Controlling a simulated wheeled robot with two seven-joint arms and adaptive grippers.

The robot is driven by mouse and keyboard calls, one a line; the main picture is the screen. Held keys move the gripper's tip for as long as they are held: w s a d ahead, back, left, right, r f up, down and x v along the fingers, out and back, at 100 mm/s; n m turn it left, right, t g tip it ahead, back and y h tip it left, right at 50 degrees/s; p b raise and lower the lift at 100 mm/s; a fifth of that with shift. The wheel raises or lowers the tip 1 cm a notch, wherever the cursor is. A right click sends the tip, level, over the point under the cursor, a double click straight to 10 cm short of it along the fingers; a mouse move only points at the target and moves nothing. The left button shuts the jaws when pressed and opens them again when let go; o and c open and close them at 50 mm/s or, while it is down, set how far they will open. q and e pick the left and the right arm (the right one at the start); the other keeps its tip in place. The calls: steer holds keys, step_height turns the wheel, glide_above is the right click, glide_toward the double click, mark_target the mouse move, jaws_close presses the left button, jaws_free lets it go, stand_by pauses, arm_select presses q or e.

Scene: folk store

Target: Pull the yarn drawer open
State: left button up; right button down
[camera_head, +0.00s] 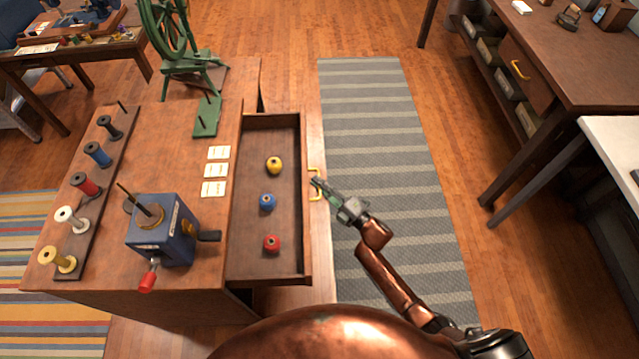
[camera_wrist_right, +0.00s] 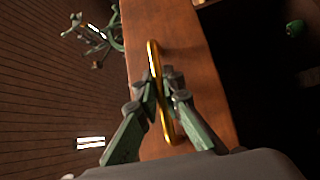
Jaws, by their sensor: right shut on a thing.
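The yarn drawer (camera_head: 240,268) stands pulled out from the right side of the wooden table in the head view. Inside it lie a yellow yarn ball (camera_head: 274,165), a blue one (camera_head: 267,202) and a red one (camera_head: 271,243), spaced apart. Its brass handle (camera_head: 313,196) is on the drawer's right front. My right gripper (camera_head: 319,184) is at the handle. In the wrist view my right gripper (camera_wrist_right: 163,93) is shut with its fingers on either side of the brass handle (camera_wrist_right: 154,55), in front of the wooden drawer front (camera_wrist_right: 180,35). My left gripper is not in view.
On the table (camera_head: 190,110) stand a blue winder (camera_head: 162,235) with a red-handled crank, a rack of several spools, cards and a green spinning wheel (camera_head: 170,45). A striped grey rug (camera_head: 385,120) lies right of the drawer. Another table (camera_head: 570,65) stands at right.

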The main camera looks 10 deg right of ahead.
steer(key=shift+f, duration=0.1)
steer(key=c, duration=2.3)
jaws_free()
steer(key=shift+c, duration=0.2)
steer(key=shift+d, duration=0.1)
steer(key=shift+s, duration=0.15)
steer(key=v, duration=1.1)
steer(key=shift+s+d, duration=0.2)
steer(key=shift+s, duration=0.1)
steer(key=shift+f, duration=0.15)
